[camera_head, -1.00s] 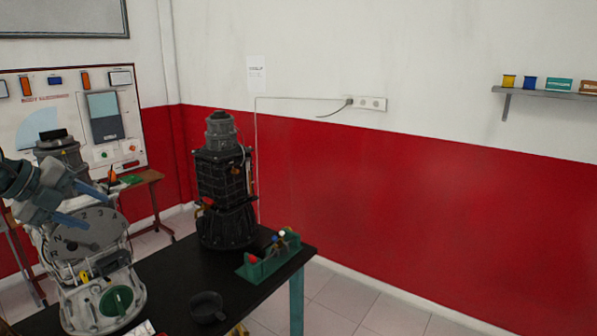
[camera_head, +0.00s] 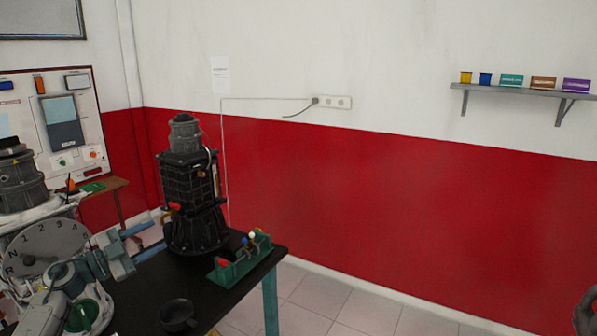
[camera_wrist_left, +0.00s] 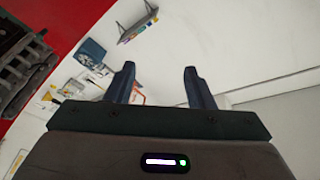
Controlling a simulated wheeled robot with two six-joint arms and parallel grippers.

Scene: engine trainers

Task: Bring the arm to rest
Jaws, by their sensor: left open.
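My left arm (camera_head: 72,278) comes in at the lower left of the head view, in front of the engine trainer with the numbered dial. My left gripper (camera_head: 158,236) is open and empty, its two blue fingers pointing right above the black table. In the head view it is left of the dark engine model. In the left wrist view the open jaws (camera_wrist_left: 159,70) show apart with nothing between them.
The dark engine model (camera_head: 188,190) stands on the black table (camera_head: 150,290) with a green rack (camera_head: 240,258) and a dark bowl (camera_head: 178,315). The dial trainer (camera_head: 45,250) is close by my arm. A wall shelf (camera_head: 520,90) hangs at right. Floor right of the table is clear.

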